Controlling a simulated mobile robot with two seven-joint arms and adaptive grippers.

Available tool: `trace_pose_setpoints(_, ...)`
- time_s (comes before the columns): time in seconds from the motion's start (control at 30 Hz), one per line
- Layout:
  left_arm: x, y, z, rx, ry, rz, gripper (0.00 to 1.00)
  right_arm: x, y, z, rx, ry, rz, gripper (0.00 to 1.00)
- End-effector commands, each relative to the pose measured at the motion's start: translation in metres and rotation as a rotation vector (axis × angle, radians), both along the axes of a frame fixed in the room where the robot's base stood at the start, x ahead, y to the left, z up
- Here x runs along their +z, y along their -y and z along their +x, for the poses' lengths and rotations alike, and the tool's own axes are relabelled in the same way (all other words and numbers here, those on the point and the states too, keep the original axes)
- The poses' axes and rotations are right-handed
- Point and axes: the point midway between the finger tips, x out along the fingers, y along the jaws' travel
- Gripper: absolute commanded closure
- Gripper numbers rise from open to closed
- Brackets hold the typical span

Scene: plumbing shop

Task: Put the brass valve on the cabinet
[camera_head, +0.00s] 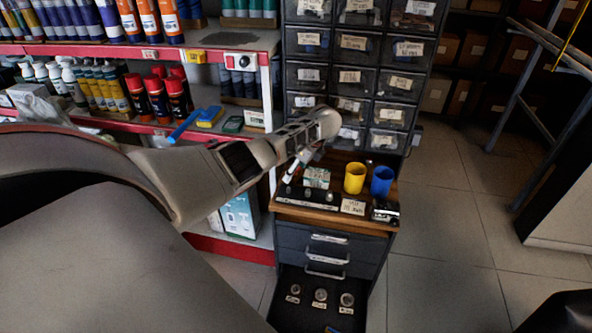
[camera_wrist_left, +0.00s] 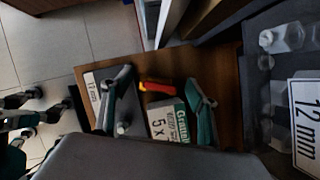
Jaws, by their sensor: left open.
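The cabinet (camera_head: 333,222) is a dark drawer unit with a wooden top, below the tall bank of small drawers. My left gripper (camera_head: 300,168) is above the left part of this top, partly hidden by its own wrist. In the left wrist view its two teal-padded fingers (camera_wrist_left: 160,82) are apart. A small red and yellow item (camera_wrist_left: 157,87) shows between them, beside a labelled box (camera_wrist_left: 167,120). I cannot tell whether this item is the brass valve, or whether it touches a finger. I cannot make out the valve in the head view. My right gripper is not in view.
On the cabinet top stand a yellow cup (camera_head: 354,178), a blue cup (camera_head: 381,181), a label card (camera_head: 353,207) and a black rail (camera_head: 307,198). A lower drawer (camera_head: 333,318) is open with round fittings inside.

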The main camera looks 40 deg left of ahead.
Motion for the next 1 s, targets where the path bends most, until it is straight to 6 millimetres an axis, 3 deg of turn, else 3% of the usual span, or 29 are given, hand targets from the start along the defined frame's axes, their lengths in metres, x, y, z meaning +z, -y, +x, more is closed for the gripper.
trace_pose_setpoints(0.17,0.007,0.001,0.000,-0.001,0.001,0.000,0.41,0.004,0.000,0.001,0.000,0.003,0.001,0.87)
trace_pose_setpoints(0.7,0.099,0.039,0.005,-0.002,0.002,-0.002,0.41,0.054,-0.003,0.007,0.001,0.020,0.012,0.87)
trace_pose_setpoints(0.87,0.111,0.044,0.005,0.000,0.001,-0.001,0.41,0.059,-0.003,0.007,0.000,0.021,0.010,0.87)
trace_pose_setpoints(1.0,0.107,0.054,0.007,-0.001,0.024,-0.006,0.41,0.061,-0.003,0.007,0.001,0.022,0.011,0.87)
